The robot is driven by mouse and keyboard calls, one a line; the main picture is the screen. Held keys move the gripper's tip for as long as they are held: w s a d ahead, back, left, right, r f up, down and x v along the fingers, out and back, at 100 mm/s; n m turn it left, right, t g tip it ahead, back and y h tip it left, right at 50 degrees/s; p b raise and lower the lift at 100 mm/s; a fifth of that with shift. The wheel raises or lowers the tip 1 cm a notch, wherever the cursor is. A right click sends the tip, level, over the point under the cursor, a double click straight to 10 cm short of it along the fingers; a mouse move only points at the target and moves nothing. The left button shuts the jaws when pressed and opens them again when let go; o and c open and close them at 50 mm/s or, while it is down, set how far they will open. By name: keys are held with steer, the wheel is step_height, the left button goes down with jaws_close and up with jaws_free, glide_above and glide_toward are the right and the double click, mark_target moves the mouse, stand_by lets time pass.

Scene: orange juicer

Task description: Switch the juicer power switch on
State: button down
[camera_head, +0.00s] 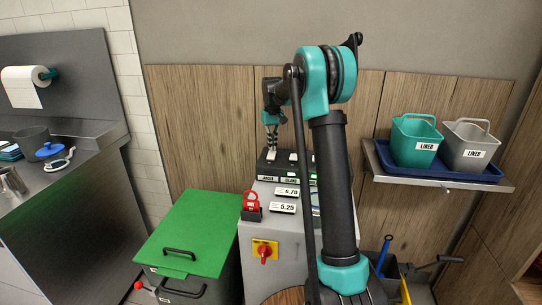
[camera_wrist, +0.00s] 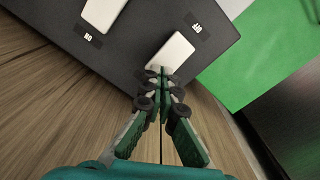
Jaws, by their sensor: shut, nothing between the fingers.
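The grey cabinet (camera_head: 288,228) carries a black switch panel (camera_head: 268,168) at its back, against the wood wall. Small labels and a green light show on the panel's front, which my arm partly covers. In the wrist view the black panel (camera_wrist: 135,45) bears two white rocker keys, a left one (camera_wrist: 103,12) and a right one (camera_wrist: 172,53). A small label sits beside each; the right one seems to read OFF. My gripper (camera_head: 271,149) is shut and empty, pointing down over the panel. In the wrist view its fingertips (camera_wrist: 163,76) overlap the right key's near end; I cannot tell if they touch.
A red rotary knob (camera_head: 264,251) on a yellow plate is on the cabinet front. A red lock-like tag (camera_head: 251,201) and price signs (camera_head: 284,208) stand on top. A green-lidded bin (camera_head: 186,230) is at left. A shelf (camera_head: 440,183) with two buckets is at right.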

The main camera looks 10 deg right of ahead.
mark_target(272, 152)
steer(key=shift+f, duration=0.7)
stand_by(0.3)
steer(key=shift+r, duration=3.55)
